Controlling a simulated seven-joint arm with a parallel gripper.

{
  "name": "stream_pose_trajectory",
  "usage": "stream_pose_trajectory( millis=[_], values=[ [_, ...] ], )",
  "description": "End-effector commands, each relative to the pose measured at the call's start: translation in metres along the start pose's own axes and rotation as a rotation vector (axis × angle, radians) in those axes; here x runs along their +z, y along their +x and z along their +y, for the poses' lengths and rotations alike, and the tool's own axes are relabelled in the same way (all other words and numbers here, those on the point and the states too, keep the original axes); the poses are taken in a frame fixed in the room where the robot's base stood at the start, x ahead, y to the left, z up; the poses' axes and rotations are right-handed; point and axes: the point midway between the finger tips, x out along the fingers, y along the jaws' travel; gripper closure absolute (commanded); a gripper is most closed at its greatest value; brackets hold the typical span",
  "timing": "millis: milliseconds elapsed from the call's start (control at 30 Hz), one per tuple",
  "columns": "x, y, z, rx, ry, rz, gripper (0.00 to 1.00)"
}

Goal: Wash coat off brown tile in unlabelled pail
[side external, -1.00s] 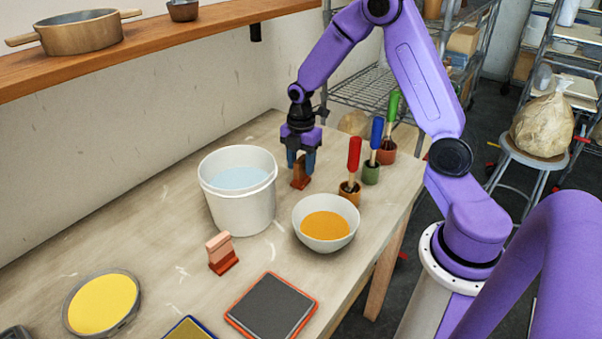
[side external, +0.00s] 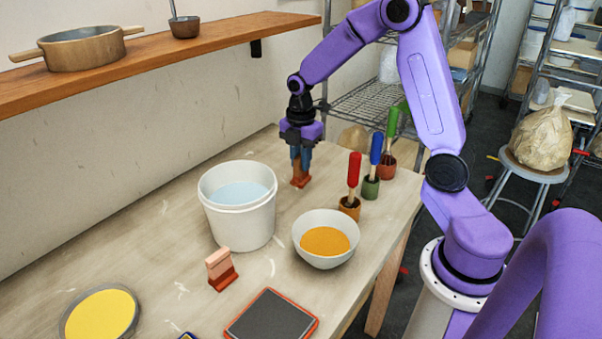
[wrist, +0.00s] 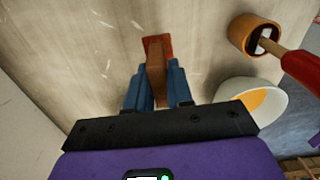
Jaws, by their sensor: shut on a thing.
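The brown tile (wrist: 156,75) stands upright in a red-orange holder (side external: 300,182) behind and right of the pail. My gripper (side external: 301,160) points down with its blue fingers shut on the tile's upper part. The wrist view shows a finger on each side of the tile, whose lower end is at the holder (wrist: 158,46). The white pail (side external: 240,222) holds pale blue water (side external: 238,193). No label shows on the side of the pail that I see.
A white bowl of orange liquid (side external: 307,255) and several tools in small pots (side external: 349,208) stand right of the pail. A pink tile (side external: 218,263) in a red holder, a yellow dish (side external: 101,314) and a dark pad (side external: 272,318) are nearer. A shelf (side external: 180,55) runs along the wall.

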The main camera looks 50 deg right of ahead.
Motion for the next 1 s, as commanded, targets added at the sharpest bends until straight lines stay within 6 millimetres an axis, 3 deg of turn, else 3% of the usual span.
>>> stream_pose_trajectory(
  millis=[367, 600, 733, 933, 1000],
  values=[
    [0.0, -0.061, 0.002, 0.007, -0.001, -0.001, 1.0],
    [0.0, -0.132, 0.002, 0.009, 0.0, -0.001, 1.0],
    [0.0, -0.163, 0.001, 0.007, 0.001, -0.001, 1.0],
    [0.0, -0.196, 0.001, 0.005, 0.0, -0.001, 1.0],
    [-0.014, -0.194, 0.007, -0.002, -0.044, 0.0, 1.0]
  ],
)
